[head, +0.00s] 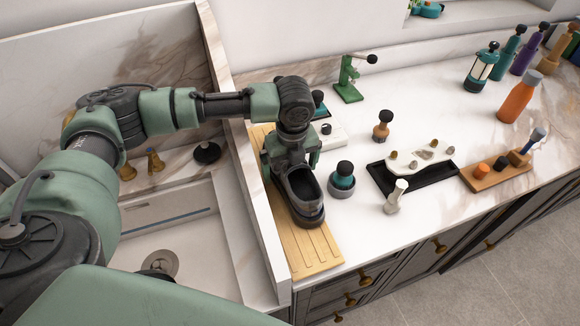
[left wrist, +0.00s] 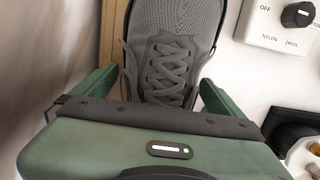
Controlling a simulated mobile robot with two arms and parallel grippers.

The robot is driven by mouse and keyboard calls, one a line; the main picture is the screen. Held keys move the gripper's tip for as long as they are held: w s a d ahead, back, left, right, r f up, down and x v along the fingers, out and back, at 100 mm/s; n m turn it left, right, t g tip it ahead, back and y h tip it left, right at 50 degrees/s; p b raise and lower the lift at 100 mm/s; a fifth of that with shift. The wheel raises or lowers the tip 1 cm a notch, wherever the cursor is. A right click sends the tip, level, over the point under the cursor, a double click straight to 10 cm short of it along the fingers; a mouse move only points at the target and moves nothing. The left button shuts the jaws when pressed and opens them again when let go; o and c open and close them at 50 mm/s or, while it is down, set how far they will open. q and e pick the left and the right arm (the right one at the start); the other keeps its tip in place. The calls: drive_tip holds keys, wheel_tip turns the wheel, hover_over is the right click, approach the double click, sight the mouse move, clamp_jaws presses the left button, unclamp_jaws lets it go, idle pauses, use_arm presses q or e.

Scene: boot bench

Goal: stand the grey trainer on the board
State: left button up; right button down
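The grey trainer (head: 303,192) is upright, sole down, over the slatted wooden board (head: 312,250) at the left end of the counter. Its dark opening and heel face the front, and its toe lies under my left gripper (head: 291,160). In the left wrist view, the laces and knitted toe of the trainer (left wrist: 170,65) lie between the two green fingers of my left gripper (left wrist: 160,88). The fingers lie close against both sides and look shut on it. The underside is hidden, so I cannot tell whether the sole touches the board. My right gripper is out of view.
A white upright panel (head: 246,210) edges the board on the left, beside a sink (head: 165,235). A teal-and-black jar (head: 342,180) stands close right of the trainer. A white switch box (left wrist: 280,22), a black tray (head: 424,187) and several bottles are farther off.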

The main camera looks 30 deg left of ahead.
sight(292, 175)
use_arm(q)
drive_tip(key=shift+r, duration=0.1)
wheel_tip(292, 175, up, 12)
drive_tip(key=b, duration=0.2)
drive_tip(key=shift+s+d, duration=0.45)
drive_tip(key=shift+r, duration=0.1)
